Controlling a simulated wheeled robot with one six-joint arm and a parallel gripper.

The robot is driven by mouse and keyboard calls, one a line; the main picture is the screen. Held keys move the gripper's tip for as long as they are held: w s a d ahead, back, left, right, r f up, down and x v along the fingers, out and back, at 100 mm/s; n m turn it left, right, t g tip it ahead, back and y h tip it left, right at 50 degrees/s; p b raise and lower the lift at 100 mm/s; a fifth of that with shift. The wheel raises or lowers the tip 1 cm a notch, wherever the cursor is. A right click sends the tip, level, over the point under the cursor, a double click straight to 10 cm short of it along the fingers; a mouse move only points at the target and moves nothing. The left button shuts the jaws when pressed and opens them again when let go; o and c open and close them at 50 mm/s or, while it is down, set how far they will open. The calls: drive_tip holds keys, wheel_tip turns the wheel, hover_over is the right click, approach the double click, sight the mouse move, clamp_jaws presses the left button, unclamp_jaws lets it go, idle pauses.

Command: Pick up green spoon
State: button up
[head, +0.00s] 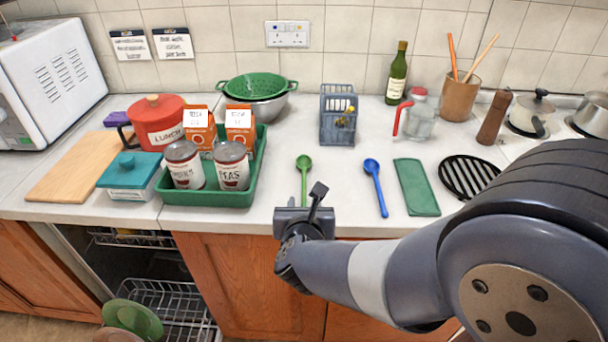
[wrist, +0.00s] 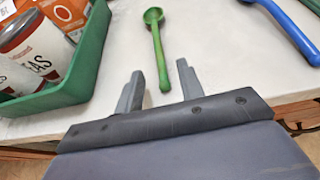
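The green spoon (head: 304,178) lies on the white worktop near its front edge, bowl toward the wall and handle toward me. It also shows in the wrist view (wrist: 157,52), with its handle end just beyond the gap between my fingers. My gripper (head: 304,200) is at the worktop's front edge. In the wrist view my gripper (wrist: 160,82) is open and empty, its two fingers apart on either side of the line of the handle. The lower end of the handle is partly hidden by my gripper in the head view.
A green tray (head: 205,198) with cans and cartons stands left of the spoon. A blue spoon (head: 375,187) and a folded green cloth (head: 416,187) lie to the right. A grey-blue rack (head: 338,115) stands behind. The worktop around the green spoon is clear.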

sight(304, 193)
drive_tip(key=shift+x, duration=2.35)
drive_tip(key=shift+r, duration=0.1)
clamp_jaws()
